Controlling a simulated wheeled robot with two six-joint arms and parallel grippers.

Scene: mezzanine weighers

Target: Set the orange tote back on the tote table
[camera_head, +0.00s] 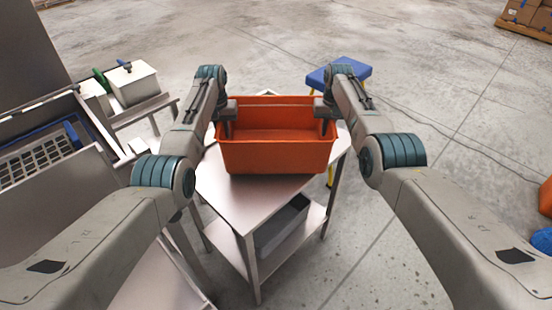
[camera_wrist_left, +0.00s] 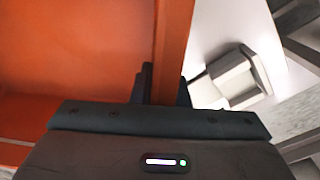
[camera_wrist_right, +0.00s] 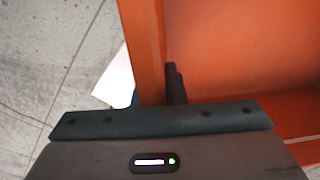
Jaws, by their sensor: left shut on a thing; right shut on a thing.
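The orange tote (camera_head: 277,156) is upright over the metal table (camera_head: 232,195), in the middle of the head view. It looks empty. I cannot tell whether its base touches the tabletop. My left gripper (camera_head: 228,127) is shut on its left wall, and my right gripper (camera_head: 325,124) is shut on its right wall. In the left wrist view the tote wall (camera_wrist_left: 174,45) runs between my fingers (camera_wrist_left: 160,85). In the right wrist view the opposite wall (camera_wrist_right: 143,45) is at my fingers (camera_wrist_right: 160,85). The tote hides the table's middle.
A grey bin (camera_head: 281,225) sits on the table's lower shelf. A blue-topped stool (camera_head: 350,66) stands behind to the right. On the left are a metal bench with a white container (camera_head: 133,83) and a sink-like unit (camera_head: 60,165). An orange object (camera_head: 545,197) lies at the right edge. Floor on the right is mostly clear.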

